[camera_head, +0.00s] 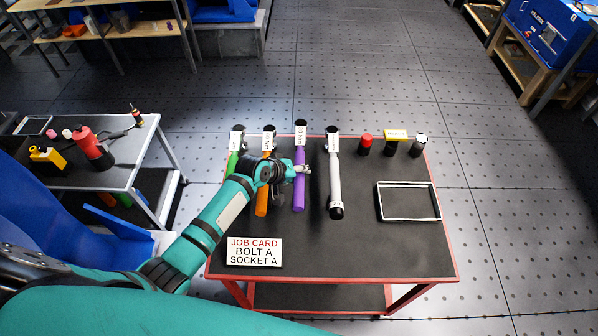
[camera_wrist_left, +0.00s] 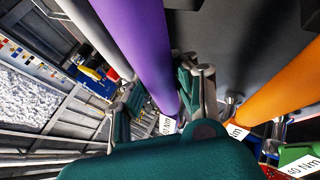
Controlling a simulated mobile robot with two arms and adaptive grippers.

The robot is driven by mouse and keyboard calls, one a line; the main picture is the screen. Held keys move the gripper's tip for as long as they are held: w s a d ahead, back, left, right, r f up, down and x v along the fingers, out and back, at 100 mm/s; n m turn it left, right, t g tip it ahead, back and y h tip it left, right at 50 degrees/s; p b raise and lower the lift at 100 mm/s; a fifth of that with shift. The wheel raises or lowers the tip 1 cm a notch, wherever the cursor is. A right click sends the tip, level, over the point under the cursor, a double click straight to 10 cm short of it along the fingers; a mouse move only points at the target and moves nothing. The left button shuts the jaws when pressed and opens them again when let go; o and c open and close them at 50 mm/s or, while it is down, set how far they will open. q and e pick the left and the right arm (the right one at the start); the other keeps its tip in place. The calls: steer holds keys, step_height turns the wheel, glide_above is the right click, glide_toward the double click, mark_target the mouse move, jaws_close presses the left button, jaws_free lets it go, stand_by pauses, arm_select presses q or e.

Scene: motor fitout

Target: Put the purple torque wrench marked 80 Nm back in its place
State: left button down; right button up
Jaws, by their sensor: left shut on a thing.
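The purple torque wrench (camera_head: 299,190) is in the row of wrenches on the red-edged cart (camera_head: 350,262), between the orange and the white one. Its head end with a white tag (camera_head: 300,132) points to the cart's far edge. My left gripper (camera_head: 301,172) is shut on the purple wrench. In the left wrist view, the purple shaft (camera_wrist_left: 140,45) runs between the fingers (camera_wrist_left: 165,100), and its tag (camera_wrist_left: 167,125) shows at the far end. I cannot tell whether the wrench rests on the cart top or is slightly above it. My right gripper is not in view.
An orange wrench (camera_head: 262,200) and a green wrench (camera_head: 232,165), partly behind my arm, are on the left. A white wrench (camera_head: 335,185) is on the right. Sockets (camera_head: 365,145), an empty framed tray (camera_head: 438,205) and a job card (camera_head: 254,251) are also on the cart.

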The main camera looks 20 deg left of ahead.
arm_select(q)
steer(key=shift+w+f+b, duration=0.1)
steer(key=shift+f+b, duration=0.75)
steer(key=shift+f, duration=0.45)
steer(key=c, duration=1)
jaws_free()
steer(key=shift+o, duration=0.2)
steer(key=shift+s+f, duration=0.2)
steer(key=v, duration=1.2)
steer(key=shift+r, duration=0.2)
steer(key=shift+w, duration=0.1)
